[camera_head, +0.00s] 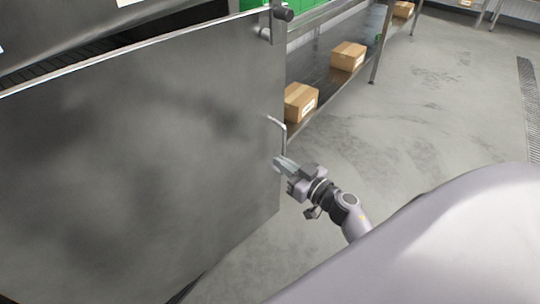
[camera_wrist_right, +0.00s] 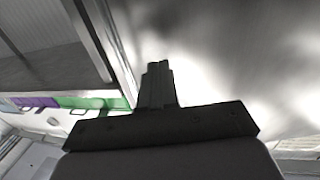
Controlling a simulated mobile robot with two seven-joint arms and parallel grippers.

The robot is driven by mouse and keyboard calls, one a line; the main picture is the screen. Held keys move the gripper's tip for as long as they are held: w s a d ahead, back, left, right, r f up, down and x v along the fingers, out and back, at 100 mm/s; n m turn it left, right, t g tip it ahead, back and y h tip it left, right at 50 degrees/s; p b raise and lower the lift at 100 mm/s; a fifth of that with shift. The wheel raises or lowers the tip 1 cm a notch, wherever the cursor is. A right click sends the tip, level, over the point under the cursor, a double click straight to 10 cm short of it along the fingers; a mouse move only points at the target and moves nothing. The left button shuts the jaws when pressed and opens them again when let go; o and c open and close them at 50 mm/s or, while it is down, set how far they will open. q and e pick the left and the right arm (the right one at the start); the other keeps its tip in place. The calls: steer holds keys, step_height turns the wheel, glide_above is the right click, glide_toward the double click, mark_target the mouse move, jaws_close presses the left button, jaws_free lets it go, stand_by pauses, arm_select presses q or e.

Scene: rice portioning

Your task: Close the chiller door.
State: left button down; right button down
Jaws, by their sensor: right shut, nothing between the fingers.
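The chiller door (camera_head: 130,150) is a large grey metal panel that fills the left half of the head view. It stands open, with a dark gap behind its top edge. A bent metal handle (camera_head: 279,122) sticks out at its right edge. My right gripper (camera_head: 277,162) is shut and empty, close to the door's right edge and just below the handle. I cannot tell whether it touches the door. In the right wrist view the shut fingers (camera_wrist_right: 157,82) point toward a blurred grey metal surface (camera_wrist_right: 220,50). My left gripper is out of view.
A metal shelf (camera_head: 325,75) behind the door holds cardboard boxes (camera_head: 347,56). Green crates (camera_head: 305,18) show above it. The grey floor (camera_head: 430,120) to the right is clear, with a drain grate (camera_head: 528,90) at the far right.

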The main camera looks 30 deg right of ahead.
mark_target(262, 149)
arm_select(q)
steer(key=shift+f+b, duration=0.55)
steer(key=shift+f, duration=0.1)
arm_select(e)
steer(key=shift+x, duration=2.5)
